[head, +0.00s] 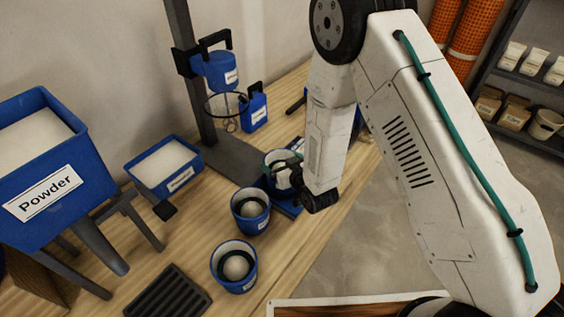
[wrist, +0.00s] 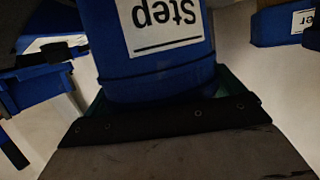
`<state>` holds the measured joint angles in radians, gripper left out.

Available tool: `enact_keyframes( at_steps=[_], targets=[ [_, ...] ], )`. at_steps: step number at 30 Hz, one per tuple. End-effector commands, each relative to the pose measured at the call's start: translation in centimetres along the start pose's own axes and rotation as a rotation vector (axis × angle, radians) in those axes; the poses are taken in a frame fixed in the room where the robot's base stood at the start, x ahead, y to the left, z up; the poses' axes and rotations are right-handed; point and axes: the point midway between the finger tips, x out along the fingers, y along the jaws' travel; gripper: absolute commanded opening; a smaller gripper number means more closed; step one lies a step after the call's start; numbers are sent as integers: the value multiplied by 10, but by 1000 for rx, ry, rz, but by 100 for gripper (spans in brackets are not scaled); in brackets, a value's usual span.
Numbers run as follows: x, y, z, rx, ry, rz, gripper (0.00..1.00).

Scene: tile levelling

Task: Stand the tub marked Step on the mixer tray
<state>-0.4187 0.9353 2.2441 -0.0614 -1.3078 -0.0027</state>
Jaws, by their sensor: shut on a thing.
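The blue tub marked Step (wrist: 158,68) fills the middle of the wrist view, its label upside down there. My gripper (wrist: 165,98) is shut around it, with teal pads at its sides. In the head view my gripper (head: 292,176) is at the mixer stand, and the held tub (head: 272,185) shows partly behind it. A blue flat piece, apparently the mixer tray (head: 291,209), shows beneath the tub and is mostly hidden. I cannot tell whether the tub touches it.
The mixer stand (head: 181,70) rises behind, with a blue container (head: 221,70) and whisk (head: 229,118). Two more blue tubs (head: 248,225) (head: 233,282) stand nearer on the bench. A powder hopper (head: 70,190), blue bin (head: 160,185) and black rack (head: 168,295) are left.

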Motion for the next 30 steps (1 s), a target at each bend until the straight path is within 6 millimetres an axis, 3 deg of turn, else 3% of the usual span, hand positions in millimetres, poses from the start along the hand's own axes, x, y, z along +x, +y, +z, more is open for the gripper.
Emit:
enact_keyframes(
  at_steps=[2, 3, 14, 30],
  targets=[
    [1, 0, 1, 0, 3, 0, 22],
    [1, 0, 2, 0, 0, 0, 99],
    [-6, 0, 0, 0, -1, 0, 100],
    [-107, 0, 0, 1, -2, 1, 100]
  ],
)
